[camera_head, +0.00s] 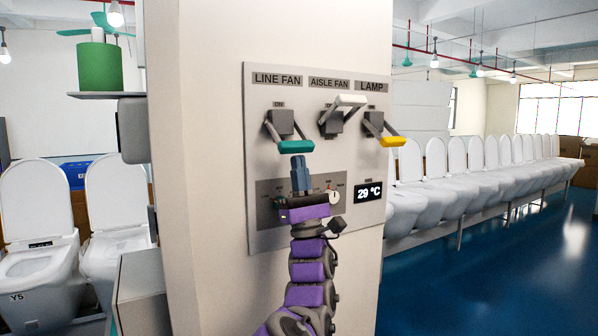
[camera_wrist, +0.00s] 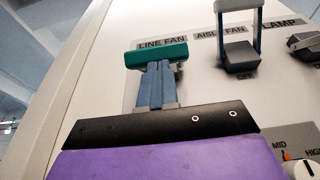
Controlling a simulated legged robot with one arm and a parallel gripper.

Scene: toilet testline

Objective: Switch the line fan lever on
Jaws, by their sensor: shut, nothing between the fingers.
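The line fan lever (camera_head: 295,146) has a teal handle on two grey arms and hangs downward from its switch block, under the LINE FAN label (camera_head: 278,79). A small ON mark sits above the block. My gripper (camera_head: 299,159) points up with its blue-grey fingers shut and empty. Its tips are right below the teal handle. In the wrist view, the teal handle (camera_wrist: 156,55) lies just above the fingertips (camera_wrist: 156,68); I cannot tell if they touch. The fingers hide the lever's block there.
The aisle fan lever (camera_head: 350,101), with a white handle, is raised. The lamp lever (camera_head: 390,141), with a yellow handle, hangs down. Below are a knob (camera_head: 334,197) and a 29 °C display (camera_head: 368,194). White toilets (camera_head: 470,165) line the right; open blue floor (camera_head: 480,285) is there too.

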